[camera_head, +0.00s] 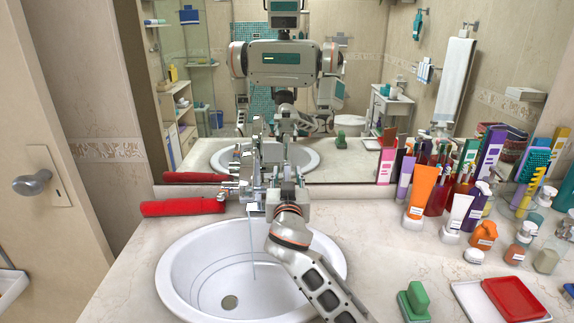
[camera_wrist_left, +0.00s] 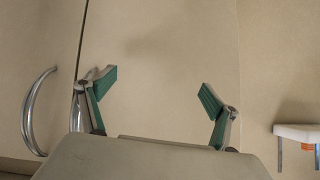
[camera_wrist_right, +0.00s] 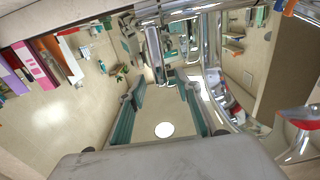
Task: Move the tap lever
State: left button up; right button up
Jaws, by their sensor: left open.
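The chrome tap (camera_head: 238,188) stands at the back of the white sink (camera_head: 170,270), and a thin stream of water (camera_head: 252,245) falls from it into the basin. My right gripper (camera_head: 262,180) is beside the tap on its right and partly overlaps it. In the right wrist view my right gripper (camera_wrist_right: 160,92) has its fingers apart with nothing visibly held. The shiny tap body (camera_wrist_right: 212,80) is close to one finger; I cannot tell whether they touch, nor clearly pick out the lever. My left gripper (camera_wrist_left: 157,82) is open and empty, facing a beige cabinet front.
A rolled red towel (camera_head: 182,207) lies left of the tap. A mirror (camera_head: 355,100) rises behind and reflects my body. Bottles and tubes (camera_head: 422,190) crowd the right counter, with a red item (camera_head: 512,297) and green block (camera_head: 417,297) in front. A cabinet handle (camera_wrist_left: 35,110) is near my left gripper.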

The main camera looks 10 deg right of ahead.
aim_at(287, 169)
jog(key=shift+w+d, duration=0.25)
jog(key=shift+w, duration=0.9)
jog(key=shift+w+d, duration=0.25)
jog(key=shift+w, duration=0.9)
grip_shut()
